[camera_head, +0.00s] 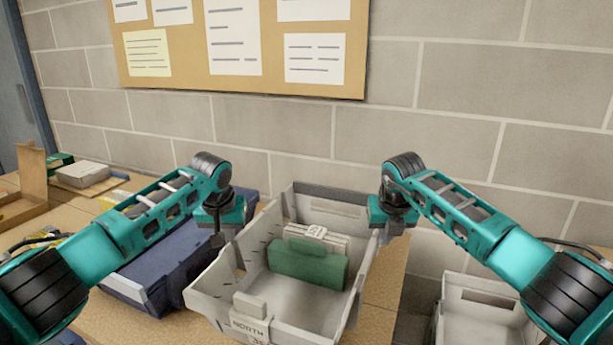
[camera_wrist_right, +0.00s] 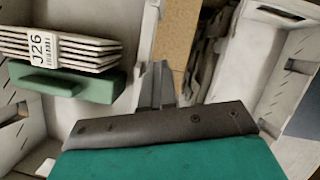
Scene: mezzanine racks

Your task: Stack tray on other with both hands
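A light grey tray (camera_head: 352,293) with a "NORTH" label stands between my two arms, holding a green block (camera_head: 308,265) and a stack of pale flat pieces (camera_head: 318,238). In the right wrist view the green block (camera_wrist_right: 62,82) and the stack, labelled J26 (camera_wrist_right: 45,48), show at left. My left gripper (camera_head: 218,240) points down at the tray's left rim. My right gripper (camera_head: 385,232) is at its right rim; its fingers (camera_wrist_right: 158,88) look close together there. I cannot tell whether either gripper clamps the wall. A second grey tray (camera_head: 478,318) sits lower at right.
A dark blue bin (camera_head: 165,265) stands close left of the tray. The tan tabletop (camera_head: 377,322) shows beside the tray. Boxes (camera_head: 82,174) lie at the far left. A block wall (camera_head: 480,90) with a noticeboard (camera_head: 240,85) closes off the back.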

